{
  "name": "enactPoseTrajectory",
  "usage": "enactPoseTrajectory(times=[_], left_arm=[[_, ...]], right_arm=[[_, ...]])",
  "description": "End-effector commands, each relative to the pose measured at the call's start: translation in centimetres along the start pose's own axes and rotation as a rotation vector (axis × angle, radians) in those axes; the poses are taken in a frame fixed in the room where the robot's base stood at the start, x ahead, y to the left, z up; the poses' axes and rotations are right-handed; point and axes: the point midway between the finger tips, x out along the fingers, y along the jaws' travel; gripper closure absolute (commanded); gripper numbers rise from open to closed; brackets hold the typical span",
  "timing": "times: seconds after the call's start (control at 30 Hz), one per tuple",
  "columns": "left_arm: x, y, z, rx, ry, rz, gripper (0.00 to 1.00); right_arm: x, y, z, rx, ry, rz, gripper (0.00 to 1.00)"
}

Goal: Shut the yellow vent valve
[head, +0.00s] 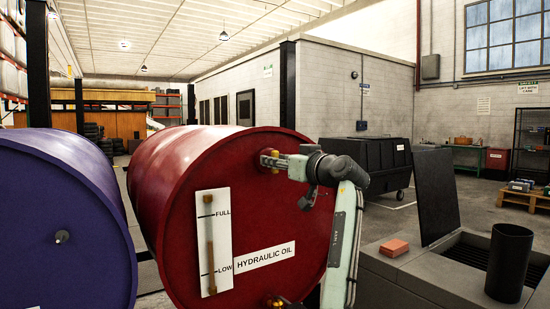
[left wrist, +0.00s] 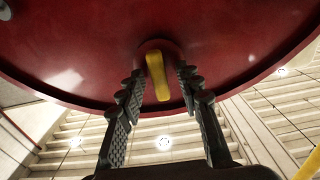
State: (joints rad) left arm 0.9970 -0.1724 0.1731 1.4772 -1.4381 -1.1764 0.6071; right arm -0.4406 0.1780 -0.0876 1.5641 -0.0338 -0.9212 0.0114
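The yellow vent valve (head: 275,154) is on the upper right of the red drum's end face, mostly hidden by my gripper in the head view. In the left wrist view its yellow lever (left wrist: 157,77) hangs from a round red fitting, roughly in line with the fingers. My left gripper (head: 282,163) reaches in from the right side of the drum. Its fingers (left wrist: 161,82) are open, one on each side of the lever, with a visible gap on both sides. The red drum (head: 180,200) lies on its side. My right gripper is not in view.
The drum bears a level gauge (head: 213,242) and a brass fitting (head: 276,302) low down. A purple drum (head: 60,220) lies to the left. At right are a grey bench (head: 400,270), an orange block (head: 394,247) and a black cylinder (head: 508,262).

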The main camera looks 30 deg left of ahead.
Motion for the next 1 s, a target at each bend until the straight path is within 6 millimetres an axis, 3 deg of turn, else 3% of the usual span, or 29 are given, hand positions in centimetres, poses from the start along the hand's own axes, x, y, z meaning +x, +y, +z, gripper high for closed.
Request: enactPoseTrajectory(times=[0.37,0.63,1.0], left_arm=[[0.74,-0.02,0.04,-0.001,-0.001,0.001,0.67],[0.71,0.00,0.04,0.000,-0.001,0.001,1.00],[0.70,0.01,0.03,0.022,-0.001,0.001,1.00]], right_arm=[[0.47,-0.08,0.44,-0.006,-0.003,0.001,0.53],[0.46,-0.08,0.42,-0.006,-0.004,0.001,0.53],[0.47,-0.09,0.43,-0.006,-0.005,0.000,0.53]])
